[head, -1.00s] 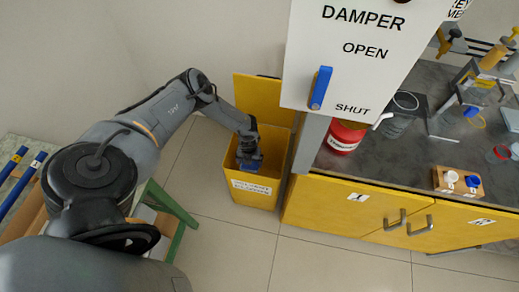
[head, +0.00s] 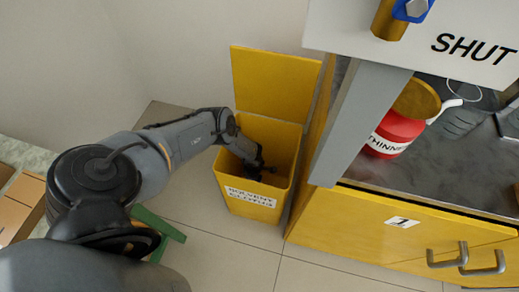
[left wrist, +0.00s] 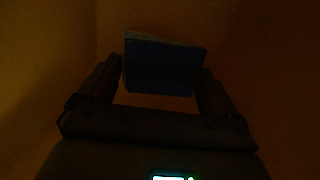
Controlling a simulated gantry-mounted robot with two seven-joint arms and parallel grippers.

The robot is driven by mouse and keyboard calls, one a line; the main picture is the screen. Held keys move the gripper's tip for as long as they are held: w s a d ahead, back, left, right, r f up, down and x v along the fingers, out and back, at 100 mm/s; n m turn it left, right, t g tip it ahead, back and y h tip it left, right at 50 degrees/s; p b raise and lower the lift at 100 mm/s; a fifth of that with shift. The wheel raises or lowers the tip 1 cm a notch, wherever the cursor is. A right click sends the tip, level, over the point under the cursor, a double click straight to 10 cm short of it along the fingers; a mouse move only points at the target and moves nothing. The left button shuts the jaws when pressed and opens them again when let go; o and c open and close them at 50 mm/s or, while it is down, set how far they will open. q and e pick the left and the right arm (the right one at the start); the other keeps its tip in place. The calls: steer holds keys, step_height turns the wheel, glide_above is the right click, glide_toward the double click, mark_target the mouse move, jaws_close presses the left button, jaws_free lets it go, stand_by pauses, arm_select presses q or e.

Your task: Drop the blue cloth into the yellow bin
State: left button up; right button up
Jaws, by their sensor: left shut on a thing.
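The yellow bin (head: 252,202) stands on the floor with its lid raised; its front label reads "SOLVENT CLOTHS". My left gripper (head: 262,172) reaches down inside the bin's opening in the head view. In the left wrist view, my left gripper (left wrist: 162,88) is shut on the blue cloth (left wrist: 163,68), a folded block held between the two fingers. Dark orange bin walls surround it there. The cloth is hidden in the head view. I cannot tell how far the cloth is above the bin's floor. My right gripper is not in view.
A yellow cabinet (head: 370,235) stands right beside the bin, with a grey post (head: 360,120) and a white "SHUT" panel (head: 430,30) above. A red thinner can (head: 392,135) sits on the worktop. A green stand (head: 160,230) is at left. The floor in front is clear.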

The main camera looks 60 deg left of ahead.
arm_select(q)
steer(key=shift+f+b, duration=0.3)
steer(key=shift+f, duration=0.4)
steer(key=shift+m, duration=0.3)
step_height(320, 180, down, 6)
steer(key=b, duration=0.5)
steer(key=shift+d, duration=0.1)
step_height(320, 180, down, 3)
steer(key=b, duration=0.2)
steer(key=shift+b, duration=0.3)
steer(key=shift+f+b, duration=0.3)
steer(key=shift+f, duration=0.05)
